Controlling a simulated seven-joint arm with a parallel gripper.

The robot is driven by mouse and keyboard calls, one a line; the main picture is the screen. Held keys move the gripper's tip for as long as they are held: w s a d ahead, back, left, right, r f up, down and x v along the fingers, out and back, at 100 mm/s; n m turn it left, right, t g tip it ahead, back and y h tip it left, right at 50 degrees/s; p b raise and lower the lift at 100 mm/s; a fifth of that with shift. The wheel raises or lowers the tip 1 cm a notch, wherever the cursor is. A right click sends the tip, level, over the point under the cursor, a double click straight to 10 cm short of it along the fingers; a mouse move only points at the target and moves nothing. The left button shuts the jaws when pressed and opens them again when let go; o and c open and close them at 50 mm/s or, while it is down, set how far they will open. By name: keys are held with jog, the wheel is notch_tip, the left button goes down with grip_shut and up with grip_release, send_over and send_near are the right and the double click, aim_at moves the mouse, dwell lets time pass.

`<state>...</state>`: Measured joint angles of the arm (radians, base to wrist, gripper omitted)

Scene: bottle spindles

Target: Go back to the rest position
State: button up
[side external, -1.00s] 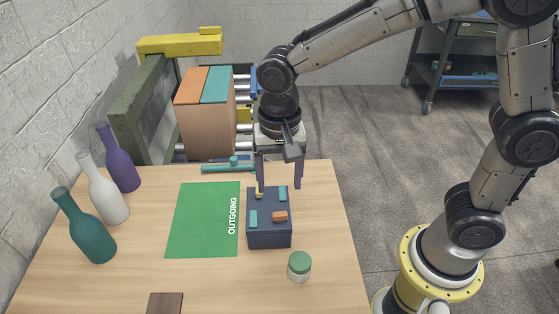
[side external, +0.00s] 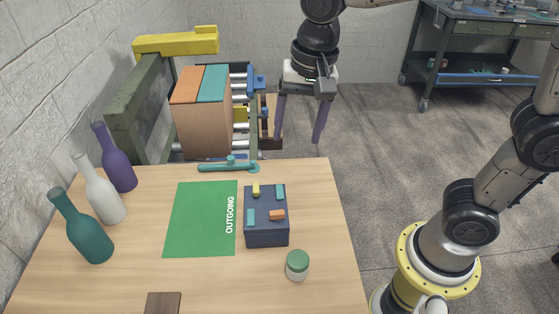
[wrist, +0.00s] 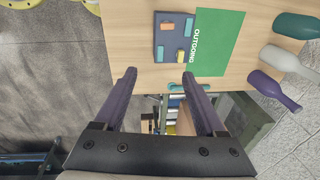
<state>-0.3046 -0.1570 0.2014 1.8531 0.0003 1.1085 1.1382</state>
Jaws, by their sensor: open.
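My gripper (side external: 298,142) is open and empty, raised in the air beyond the far right part of the table's back edge. Its two purple fingers also show in the wrist view (wrist: 160,78), spread wide with nothing between them. A dark blue block (side external: 267,235) with small yellow, teal and orange pieces on top stands on the table, to the left of and nearer than my gripper. It also shows in the wrist view (wrist: 160,47). The green OUTGOING mat (side external: 198,220) lies left of the block.
Teal (side external: 88,240), white (side external: 104,200) and purple (side external: 118,170) bottles stand along the table's left side. A green-lidded jar (side external: 297,265) stands at the right. A teal tool (side external: 226,166) lies at the back edge. A conveyor with an orange-brown box (side external: 203,130) stands behind.

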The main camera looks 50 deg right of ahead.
jog(key=s+d+r+n+t, duration=0.2)
jog(key=s+d+r+t, duration=0.1)
jog(key=s+d, duration=0.5)
jog(key=s+d+f+n+t, duration=0.1)
jog(key=s+f+n, duration=0.3)
jog(key=s+n, duration=0.2)
jog(key=shift+s+d+n, duration=0.15)
jog(key=shift+d+n, duration=0.2)
jog(key=shift+n, duration=0.45)
